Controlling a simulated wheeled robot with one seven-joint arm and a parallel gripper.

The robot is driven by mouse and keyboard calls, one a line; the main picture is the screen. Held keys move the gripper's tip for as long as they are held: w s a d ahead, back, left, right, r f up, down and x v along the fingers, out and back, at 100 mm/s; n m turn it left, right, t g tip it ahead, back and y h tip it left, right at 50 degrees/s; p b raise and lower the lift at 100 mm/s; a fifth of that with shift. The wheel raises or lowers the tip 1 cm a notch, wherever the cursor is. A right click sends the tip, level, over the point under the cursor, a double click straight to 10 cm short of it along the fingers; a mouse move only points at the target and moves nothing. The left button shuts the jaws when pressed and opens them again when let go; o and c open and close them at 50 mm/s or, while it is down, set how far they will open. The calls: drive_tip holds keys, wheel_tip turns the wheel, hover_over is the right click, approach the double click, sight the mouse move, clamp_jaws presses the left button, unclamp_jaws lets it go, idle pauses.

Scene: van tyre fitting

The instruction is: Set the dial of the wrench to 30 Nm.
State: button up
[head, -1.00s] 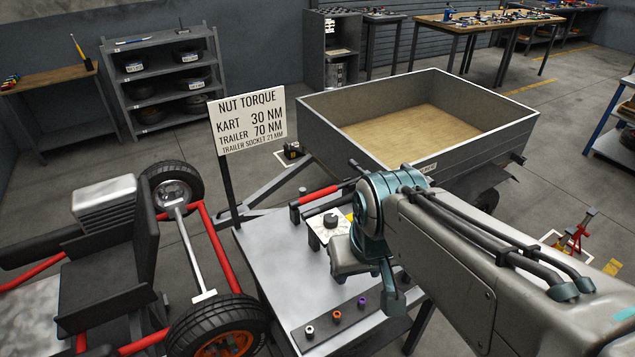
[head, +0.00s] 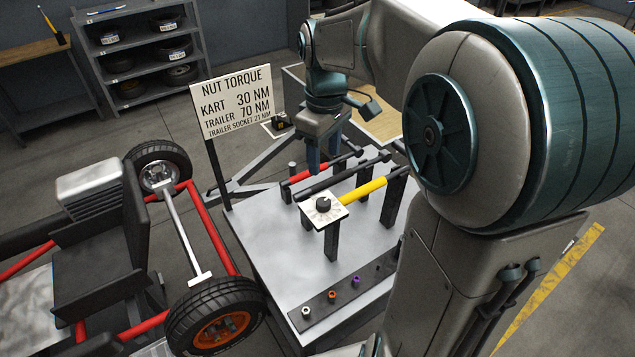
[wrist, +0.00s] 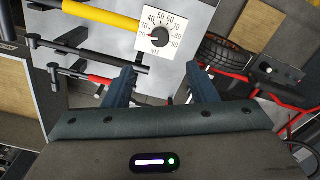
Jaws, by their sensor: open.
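The wrench with the yellow handle (head: 364,189) lies raised on stands above the grey table. Its white dial plate (head: 336,213) carries a dark round knob (head: 323,204). In the wrist view the dial (wrist: 146,44) shows numbers around the knob (wrist: 159,37). A small red mark sits on the knob's left side, toward the low numbers; the exact setting is too small to read.
A black bar (head: 330,182) and a red-handled tool (head: 309,173) lie behind the yellow wrench. A dark strip (head: 318,309) holds several sockets at the front. The sign (head: 236,104) reads kart 30 NM, trailer 70 NM. The kart (head: 215,317) stands left of the table.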

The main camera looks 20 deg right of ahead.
sight(323, 201)
wheel_tip(323, 201, down, 13)
drive_tip(key=shift+r, duration=0.2)
drive_tip(key=c, duration=1)
